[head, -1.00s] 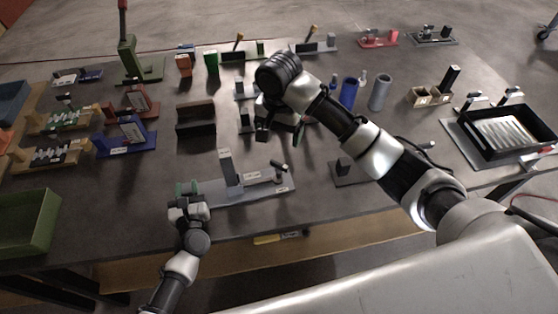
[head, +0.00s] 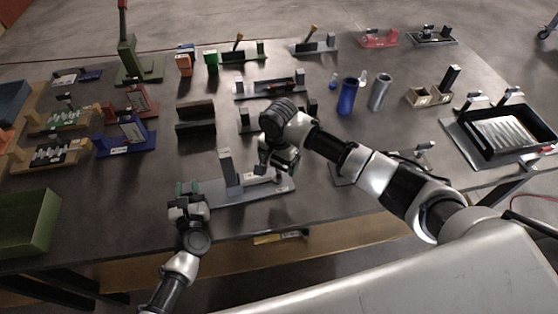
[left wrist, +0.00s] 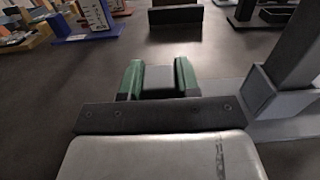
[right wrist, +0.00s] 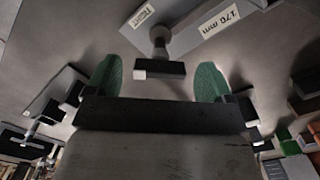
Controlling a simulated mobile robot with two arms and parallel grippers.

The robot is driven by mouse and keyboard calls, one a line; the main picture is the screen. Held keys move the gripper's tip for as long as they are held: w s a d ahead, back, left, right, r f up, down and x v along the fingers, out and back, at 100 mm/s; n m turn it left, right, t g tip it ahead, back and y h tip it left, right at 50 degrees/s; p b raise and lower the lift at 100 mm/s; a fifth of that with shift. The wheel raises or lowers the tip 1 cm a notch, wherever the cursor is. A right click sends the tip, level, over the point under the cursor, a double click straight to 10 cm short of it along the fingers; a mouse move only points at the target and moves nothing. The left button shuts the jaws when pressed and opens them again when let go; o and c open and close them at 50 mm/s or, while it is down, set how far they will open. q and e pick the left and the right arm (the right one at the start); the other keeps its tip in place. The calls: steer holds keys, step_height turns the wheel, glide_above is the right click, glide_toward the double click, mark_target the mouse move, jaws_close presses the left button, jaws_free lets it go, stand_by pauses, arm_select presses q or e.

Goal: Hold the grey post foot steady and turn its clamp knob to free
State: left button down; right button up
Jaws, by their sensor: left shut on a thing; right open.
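The grey post foot (head: 262,193) lies near the table's front edge, with a rectangular upright post (head: 227,167). My left gripper (head: 187,189) is shut on the foot's left end; in the left wrist view its green fingers (left wrist: 158,82) pinch the grey end. My right gripper (head: 277,168) is open above the foot's right part. In the right wrist view the clamp knob (right wrist: 172,69), a dark crossbar with a white end on a round stem, shows between its spread green fingers, apart from both. A "170 mm" label (right wrist: 220,18) is on the foot.
A dark double block (head: 195,120) stands behind the foot. Another grey plate fixture (head: 345,172) is just right of my right gripper. Blue (head: 347,95) and grey (head: 380,92) cylinders stand farther back. A green bin (head: 35,225) is at the left front.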

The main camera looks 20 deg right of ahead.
steer(key=shift+f, duration=0.1)
steer(key=c, duration=0.9)
steer(key=shift+c, duration=0.2)
steer(key=n, duration=0.4)
steer(key=shift+n, duration=0.3)
steer(key=n, duration=0.4)
steer(key=shift+n, duration=0.3)
steer(key=o, duration=0.9)
